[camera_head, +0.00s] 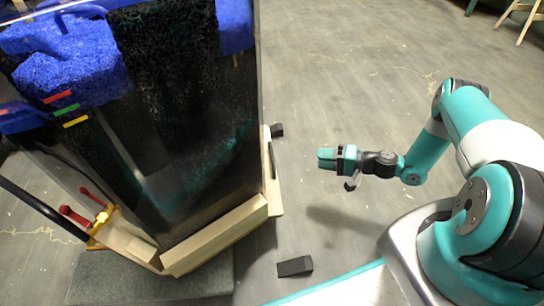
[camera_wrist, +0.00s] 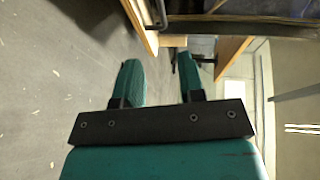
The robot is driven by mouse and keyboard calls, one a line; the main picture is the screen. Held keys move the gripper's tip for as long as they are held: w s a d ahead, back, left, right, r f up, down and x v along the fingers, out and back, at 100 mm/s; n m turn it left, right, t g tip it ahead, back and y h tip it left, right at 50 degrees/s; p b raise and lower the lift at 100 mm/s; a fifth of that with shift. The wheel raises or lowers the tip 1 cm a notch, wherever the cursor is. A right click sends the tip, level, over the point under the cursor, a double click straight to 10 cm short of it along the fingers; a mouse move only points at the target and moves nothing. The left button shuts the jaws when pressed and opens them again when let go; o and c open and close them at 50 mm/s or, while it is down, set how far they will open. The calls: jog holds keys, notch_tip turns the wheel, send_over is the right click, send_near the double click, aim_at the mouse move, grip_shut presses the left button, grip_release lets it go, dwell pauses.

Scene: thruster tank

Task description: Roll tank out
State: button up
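The tank (camera_head: 190,130) is a tall, dark, clear-walled box at the left of the head view, with blue foam-like pieces (camera_head: 70,65) at its top. It stands on a pale wooden base (camera_head: 215,237). One black wedge (camera_head: 295,266) lies on the floor in front of the base, and a second small black block (camera_head: 277,130) sits by its far right side. My gripper (camera_head: 322,158) is above the floor, right of the tank and apart from it. In the wrist view my gripper (camera_wrist: 157,65) has its two green fingers apart, with nothing between them.
A black bar (camera_head: 40,208) and red-handled valves (camera_head: 80,216) on a yellow fitting are at the tank's left side. A grey mat (camera_head: 150,285) lies under the front of the base. Pale wooden legs (camera_head: 528,20) stand far right. The floor right of the tank is mostly clear.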

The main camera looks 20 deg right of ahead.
aim_at(272, 153)
jog(key=b+x, duration=0.6)
jog(key=x, duration=1)
jog(key=shift+b, duration=0.3)
jog(key=shift+w+a, duration=0.25)
jog(key=shift+a, duration=0.2)
grip_shut()
